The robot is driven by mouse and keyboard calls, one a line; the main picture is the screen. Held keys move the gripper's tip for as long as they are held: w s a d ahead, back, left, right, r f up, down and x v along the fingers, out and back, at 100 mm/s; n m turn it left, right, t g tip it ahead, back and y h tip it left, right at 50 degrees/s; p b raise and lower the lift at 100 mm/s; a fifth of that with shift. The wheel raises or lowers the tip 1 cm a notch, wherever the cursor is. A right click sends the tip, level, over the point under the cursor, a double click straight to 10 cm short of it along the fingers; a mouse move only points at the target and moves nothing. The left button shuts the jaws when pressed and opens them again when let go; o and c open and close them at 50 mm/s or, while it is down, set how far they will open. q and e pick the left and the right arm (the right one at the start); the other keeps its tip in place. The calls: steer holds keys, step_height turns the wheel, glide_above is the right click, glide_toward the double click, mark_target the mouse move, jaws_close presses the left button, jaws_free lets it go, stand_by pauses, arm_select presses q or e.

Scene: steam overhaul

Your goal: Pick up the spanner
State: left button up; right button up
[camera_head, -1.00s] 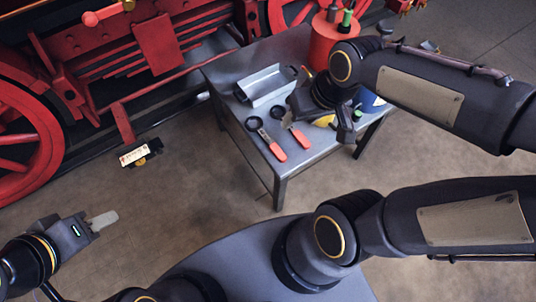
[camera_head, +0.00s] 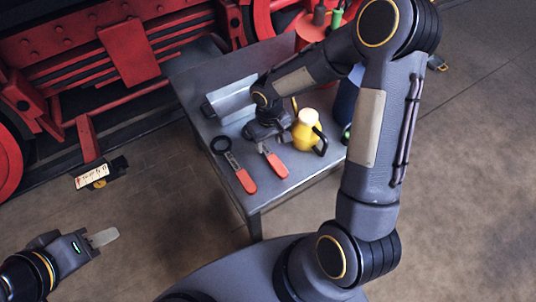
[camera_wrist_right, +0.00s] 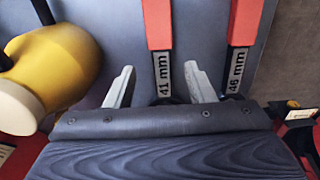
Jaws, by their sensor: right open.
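Two spanners with red handles lie on the grey table. The 46 mm spanner (camera_head: 240,175) is on the left in the head view, its ring end in view. The 41 mm spanner (camera_head: 274,162) lies to its right, its head end hidden under my right gripper (camera_head: 265,138). In the right wrist view, my open right gripper (camera_wrist_right: 160,88) has a finger on each side of the 41 mm spanner (camera_wrist_right: 158,30). The 46 mm spanner (camera_wrist_right: 240,50) is outside the right finger. Whether the fingers touch anything is unclear. My left gripper (camera_head: 103,238) is away from the table; its jaw gap is not visible.
A yellow can (camera_head: 305,132) stands close beside the right gripper; it also shows in the right wrist view (camera_wrist_right: 60,65). The table (camera_head: 190,70) stands near the red engine.

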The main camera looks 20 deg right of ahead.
mark_target(268, 152)
step_height(268, 152, down, 5)
steer(key=shift+w+a+b, duration=0.1)
steer(key=shift+w+b, duration=0.05)
steer(key=shift+b, duration=0.65)
steer(key=shift+r, duration=0.1)
jaws_close()
stand_by(0.7)
